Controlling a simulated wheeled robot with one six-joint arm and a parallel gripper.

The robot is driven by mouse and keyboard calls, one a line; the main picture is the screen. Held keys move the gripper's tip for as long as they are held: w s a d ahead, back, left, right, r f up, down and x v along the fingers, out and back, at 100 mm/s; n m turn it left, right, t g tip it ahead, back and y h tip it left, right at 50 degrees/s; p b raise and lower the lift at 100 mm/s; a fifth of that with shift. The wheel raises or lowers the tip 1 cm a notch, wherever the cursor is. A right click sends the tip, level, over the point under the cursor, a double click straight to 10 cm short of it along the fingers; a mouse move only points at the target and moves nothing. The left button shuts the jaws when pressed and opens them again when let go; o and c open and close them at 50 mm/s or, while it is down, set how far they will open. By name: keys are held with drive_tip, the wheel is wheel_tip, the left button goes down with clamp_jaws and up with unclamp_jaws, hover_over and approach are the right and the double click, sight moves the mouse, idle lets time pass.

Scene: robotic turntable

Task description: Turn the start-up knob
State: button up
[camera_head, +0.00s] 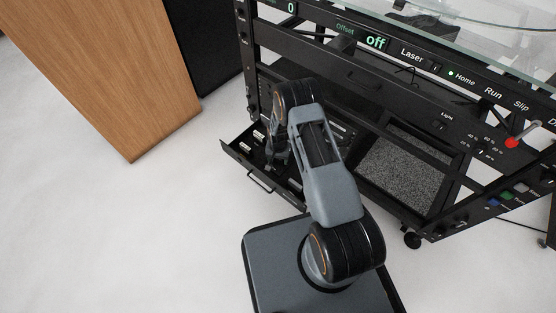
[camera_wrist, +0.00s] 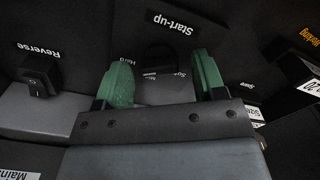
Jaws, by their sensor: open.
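The start-up knob (camera_wrist: 158,57) is a dark, rounded shape below the upside-down "Start-up" label (camera_wrist: 172,23) in the wrist view. Small markings lie beside it, one of them reading "Hard". My gripper (camera_wrist: 162,76) has two green fingertips, spread open, one on each side of the knob. I cannot tell whether either finger touches it. In the head view my gripper (camera_head: 275,158) reaches down over the pulled-out black drawer (camera_head: 238,151) at the left of the turntable frame. The knob cannot be made out there, as my arm covers much of that area.
A black rocker switch (camera_wrist: 41,72) labelled "Reverse" sits left of my gripper in the wrist view. A wooden cabinet (camera_head: 95,70) stands at the left. A red knob (camera_head: 512,143) and coloured buttons are on the frame's right side. The white floor is clear at the left.

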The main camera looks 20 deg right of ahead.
drive_tip(key=shift+f, duration=0.1)
drive_tip(key=shift+c, duration=0.2)
drive_tip(key=c, duration=0.9)
drive_tip(key=shift+n, duration=0.3)
drive_tip(key=n, duration=0.5)
drive_tip(key=n+b, duration=0.1)
drive_tip(key=n, duration=0.4)
drive_tip(key=shift+n, duration=0.7)
drive_tip(key=o, duration=0.9)
